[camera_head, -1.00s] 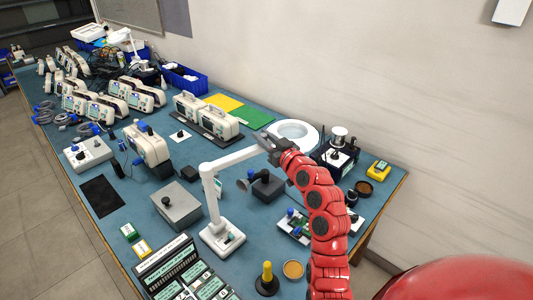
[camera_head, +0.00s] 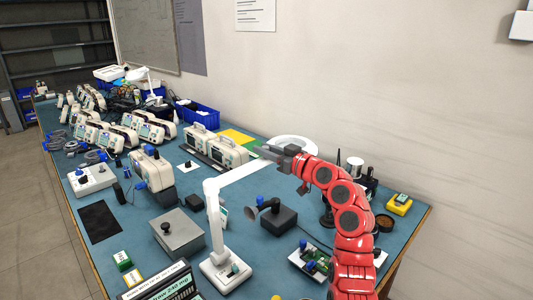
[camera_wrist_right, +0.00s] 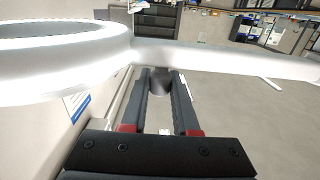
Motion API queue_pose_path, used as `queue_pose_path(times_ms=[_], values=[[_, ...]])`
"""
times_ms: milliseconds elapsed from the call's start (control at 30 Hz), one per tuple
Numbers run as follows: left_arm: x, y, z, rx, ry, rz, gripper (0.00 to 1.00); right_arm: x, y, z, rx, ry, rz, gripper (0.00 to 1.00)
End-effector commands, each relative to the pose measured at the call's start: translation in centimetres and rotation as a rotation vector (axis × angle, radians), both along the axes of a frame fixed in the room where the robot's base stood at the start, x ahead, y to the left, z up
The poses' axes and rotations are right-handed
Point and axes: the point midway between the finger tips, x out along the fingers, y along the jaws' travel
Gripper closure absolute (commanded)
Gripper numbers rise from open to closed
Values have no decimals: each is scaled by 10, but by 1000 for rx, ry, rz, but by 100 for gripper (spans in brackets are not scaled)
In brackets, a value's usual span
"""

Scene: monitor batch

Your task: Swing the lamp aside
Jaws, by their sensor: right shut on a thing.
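The white lamp stands on its base (camera_head: 225,270) near the middle of the blue table. Its post rises upright and its arm (camera_head: 240,180) reaches to the right and back, towards the wall. Its ring head (camera_head: 293,142) is partly hidden behind my right gripper (camera_head: 268,151). In the right wrist view the ring (camera_wrist_right: 60,62) is on the left and the lamp arm (camera_wrist_right: 225,62) crosses above the fingers. My right gripper (camera_wrist_right: 165,95) is shut on a dark grey grip (camera_wrist_right: 160,82) below the lamp arm. My left gripper is out of view.
A black device with a round disc (camera_head: 280,217) sits right of the post, under the lamp arm. A grey metal box (camera_head: 178,235) is left of the post. White monitors (camera_head: 228,152) line the back. A yellow block (camera_head: 399,203) stands at the right edge, by the wall.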

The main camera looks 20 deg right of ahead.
Motion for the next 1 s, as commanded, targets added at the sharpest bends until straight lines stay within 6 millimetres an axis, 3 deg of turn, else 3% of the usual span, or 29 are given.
queue_pose_path(times_ms=[33, 67, 233, 533, 667, 1000], values=[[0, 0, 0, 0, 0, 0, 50, 0, 0, 0, 0, 0, 0, 100], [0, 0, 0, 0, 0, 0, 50, 0, 0, 0, 0, 0, 0, 70], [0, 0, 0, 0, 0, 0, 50, 0, 0, 1, -1, -1, -1, 42], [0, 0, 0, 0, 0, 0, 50, -1, 0, 1, 0, -2, -1, 42], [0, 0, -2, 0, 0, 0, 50, -12, -6, 1, -2, -6, -4, 42], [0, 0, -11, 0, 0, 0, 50, -92, -36, 0, -4, -8, -9, 42]])
